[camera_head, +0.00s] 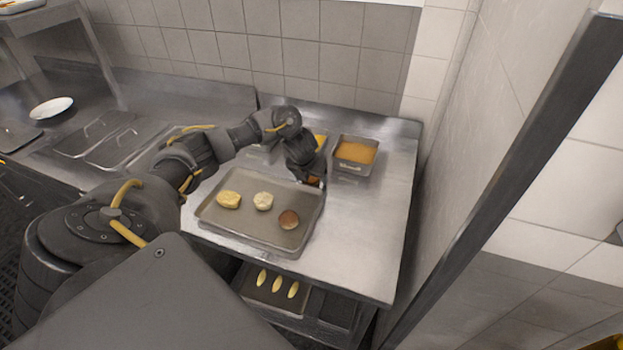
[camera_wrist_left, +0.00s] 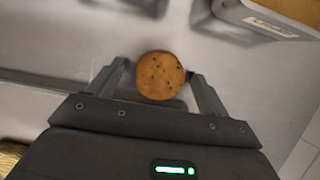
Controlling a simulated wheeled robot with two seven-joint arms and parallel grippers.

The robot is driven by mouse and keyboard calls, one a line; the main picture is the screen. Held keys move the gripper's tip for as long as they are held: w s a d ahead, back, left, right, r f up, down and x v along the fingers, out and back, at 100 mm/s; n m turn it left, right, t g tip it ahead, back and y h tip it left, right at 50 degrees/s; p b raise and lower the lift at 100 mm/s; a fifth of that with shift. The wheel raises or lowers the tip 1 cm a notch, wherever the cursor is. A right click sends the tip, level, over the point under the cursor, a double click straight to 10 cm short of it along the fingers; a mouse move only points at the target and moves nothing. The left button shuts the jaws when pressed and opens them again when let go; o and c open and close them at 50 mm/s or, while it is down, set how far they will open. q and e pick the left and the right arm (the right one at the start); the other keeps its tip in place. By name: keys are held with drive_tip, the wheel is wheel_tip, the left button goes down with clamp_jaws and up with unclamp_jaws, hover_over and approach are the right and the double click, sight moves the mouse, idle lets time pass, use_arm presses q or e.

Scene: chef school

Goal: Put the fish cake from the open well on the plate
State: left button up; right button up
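My left gripper (camera_head: 314,183) is at the far right corner of the tray on the steel counter. In the head view only a small orange-brown bit of the cake (camera_head: 313,180) shows. A white plate (camera_head: 51,107) lies far to the left on another counter, empty as far as I see. An open well is not clearly visible. My right gripper is not in view.
The tray (camera_head: 240,239) holds a yellow, a whitish and a brown patty. A pan of orange crumbs (camera_head: 356,152) stands behind, right of the gripper. Lidded wells (camera_head: 103,135) are at left. Below is a shelf tray (camera_head: 257,293). A wall is at right.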

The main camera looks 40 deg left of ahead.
use_arm(q)
drive_tip(key=c, duration=1.1)
drive_tip(key=shift+r, duration=0.15)
drive_tip(key=shift+w+r, duration=0.1)
drive_tip(key=shift+r, duration=0.2)
wheel_tip(320, 180, up, 2)
drive_tip(key=shift+r, duration=0.1)
drive_tip(key=s+d+r+p, duration=0.6)
drive_tip(key=s+d+r, duration=0.3)
drive_tip(key=s+r, duration=0.1)
drive_tip(key=shift+s+d, duration=0.1)
drive_tip(key=shift+d, duration=0.3)
